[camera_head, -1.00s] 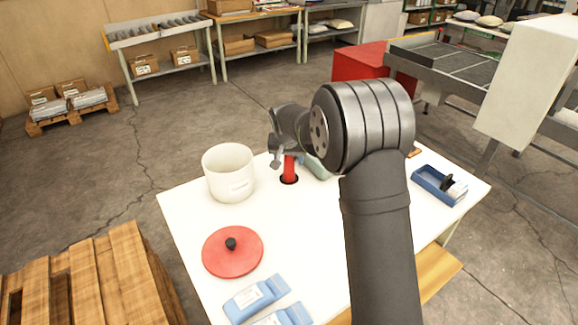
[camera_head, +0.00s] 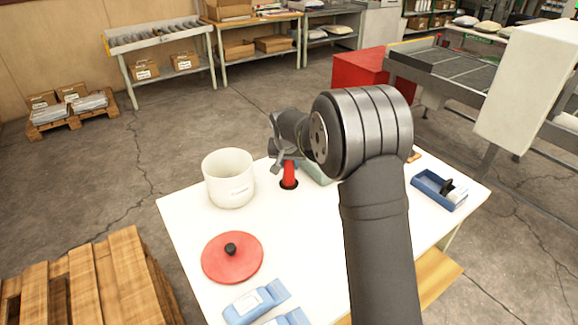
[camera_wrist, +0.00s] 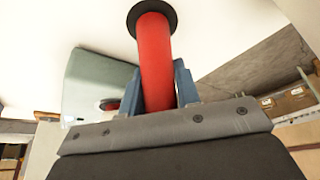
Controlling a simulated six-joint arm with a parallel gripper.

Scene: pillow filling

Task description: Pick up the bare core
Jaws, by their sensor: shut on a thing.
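The bare core is a red upright cylinder (camera_head: 289,174) on a small black round base on the white table (camera_head: 300,225). In the wrist view the core (camera_wrist: 155,52) runs from its black disc at the top edge down between the blue fingers. My gripper (camera_head: 287,160) is shut on the core's upper part; in the wrist view its fingers (camera_wrist: 158,88) lie on both sides of it. The core's base looks level with the table top. My arm hides part of the table behind.
A white pot (camera_head: 229,178) stands close to the left of the core. A red lid with a black knob (camera_head: 232,258) and blue packets (camera_head: 255,300) lie nearer. A grey-green block (camera_wrist: 95,85) stands beside the core. A blue tray (camera_head: 438,188) sits at the right.

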